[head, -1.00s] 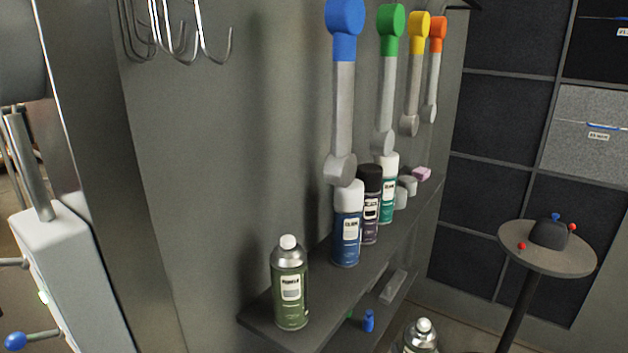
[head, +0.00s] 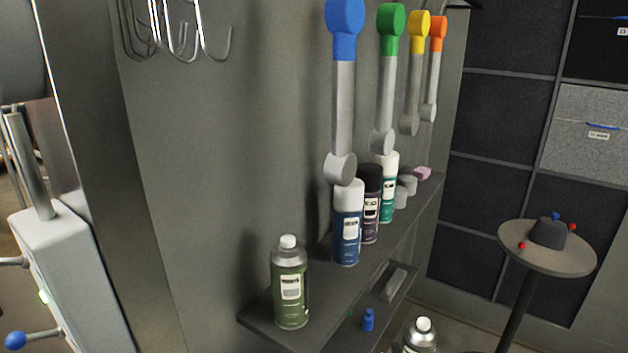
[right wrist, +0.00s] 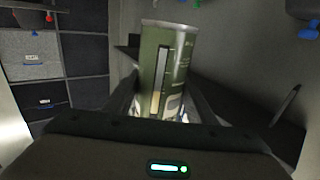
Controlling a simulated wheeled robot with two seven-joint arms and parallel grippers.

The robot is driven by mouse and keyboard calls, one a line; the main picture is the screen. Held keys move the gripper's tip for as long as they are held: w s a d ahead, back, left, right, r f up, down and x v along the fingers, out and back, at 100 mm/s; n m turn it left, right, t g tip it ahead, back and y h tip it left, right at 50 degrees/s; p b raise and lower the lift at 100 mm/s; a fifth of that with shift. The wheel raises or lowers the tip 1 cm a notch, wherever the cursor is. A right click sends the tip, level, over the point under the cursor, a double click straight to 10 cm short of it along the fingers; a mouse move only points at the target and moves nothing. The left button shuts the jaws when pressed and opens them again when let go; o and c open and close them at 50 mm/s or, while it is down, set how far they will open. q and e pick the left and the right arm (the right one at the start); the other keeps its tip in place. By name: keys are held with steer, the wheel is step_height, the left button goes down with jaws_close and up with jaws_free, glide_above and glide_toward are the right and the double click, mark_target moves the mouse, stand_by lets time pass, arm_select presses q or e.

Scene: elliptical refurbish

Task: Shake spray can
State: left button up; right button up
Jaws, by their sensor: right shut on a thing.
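In the right wrist view a green spray can (right wrist: 166,62) stands between the fingers of my right gripper (right wrist: 160,108), which is shut on it. The fingers hide part of the can's sides. In the head view a can with a silver shoulder and white nozzle (head: 421,337) shows at the bottom edge, its body cut off; I cannot tell whether it is the held can. Another green spray can (head: 290,290) stands upright at the near end of the shelf. Neither gripper shows in the head view.
A shelf (head: 262,317) carries blue (head: 347,225), dark (head: 371,205) and teal (head: 388,190) cans. Long tools with coloured heads, one blue (head: 344,30), hang above. A small blue item (head: 368,320) is on the lower shelf. A round table (head: 570,262) stands at the right.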

mark_target(423, 328)
step_height(423, 328, up, 9)
steer(key=shift+f, duration=0.1)
step_height(423, 328, down, 9)
steer(key=shift+f, duration=0.2)
steer(key=shift+r, duration=4.7)
steer(key=shift+f, duration=0.1)
steer(key=shift+f, duration=0.1)
steer(key=shift+f, duration=4.45)
step_height(423, 328, up, 9)
steer(key=shift+r, duration=0.1)
